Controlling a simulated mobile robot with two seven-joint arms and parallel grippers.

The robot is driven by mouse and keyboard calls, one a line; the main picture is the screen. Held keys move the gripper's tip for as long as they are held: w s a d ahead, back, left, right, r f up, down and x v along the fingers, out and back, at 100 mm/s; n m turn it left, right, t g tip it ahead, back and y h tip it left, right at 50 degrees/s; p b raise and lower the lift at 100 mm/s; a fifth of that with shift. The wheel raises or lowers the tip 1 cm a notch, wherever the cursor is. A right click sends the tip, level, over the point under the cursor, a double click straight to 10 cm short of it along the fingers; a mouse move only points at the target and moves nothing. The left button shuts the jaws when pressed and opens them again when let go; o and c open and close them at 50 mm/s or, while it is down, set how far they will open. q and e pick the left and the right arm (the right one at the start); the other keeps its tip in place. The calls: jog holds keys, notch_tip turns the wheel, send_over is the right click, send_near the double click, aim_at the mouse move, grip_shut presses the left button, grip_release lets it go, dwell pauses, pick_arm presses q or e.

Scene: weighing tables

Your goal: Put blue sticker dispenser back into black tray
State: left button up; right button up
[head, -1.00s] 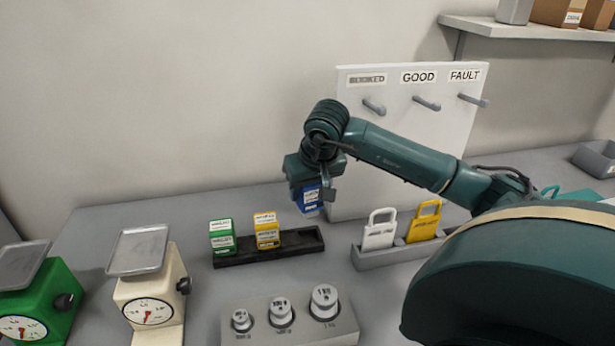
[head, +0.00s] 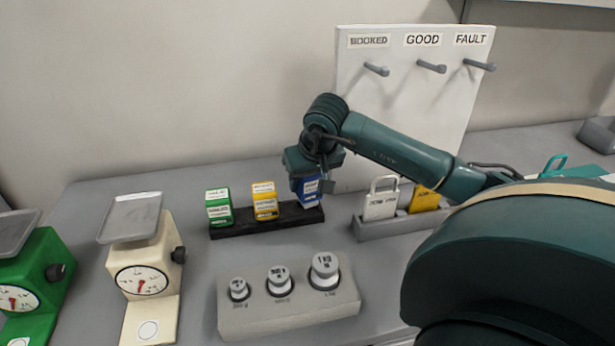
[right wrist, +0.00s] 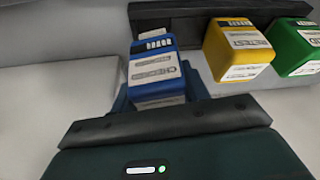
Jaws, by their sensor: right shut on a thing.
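The blue sticker dispenser (head: 308,191) is in my right gripper (head: 313,182), at the right end of the black tray (head: 240,230). In the right wrist view the blue dispenser (right wrist: 154,72) shows between the jaws, beside the tray's dark edge (right wrist: 170,15). The gripper is shut on it. Whether the dispenser's base touches the tray floor is hidden. A green dispenser (head: 218,207) stands at the tray's left end and a yellow dispenser (head: 264,201) in its middle. My left gripper is not in view.
A grey holder (head: 385,230) with white (head: 381,200) and yellow (head: 424,198) padlock-shaped tags stands right of the tray. A grey weight block (head: 290,315) is in front. Cream (head: 148,270) and green (head: 40,265) scales stand left. A peg board (head: 400,110) rises behind.

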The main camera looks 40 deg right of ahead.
dwell(0.3)
jog(key=shift+b, duration=0.3)
dwell(0.8)
dwell(0.4)
jog(key=shift+f, duration=0.15)
jog(key=shift+f+b, duration=0.55)
jog(key=shift+b, duration=0.1)
jog(key=shift+f+b, duration=0.55)
jog(key=shift+f, duration=0.1)
jog(key=o, duration=1)
jog(key=shift+c, duration=0.2)
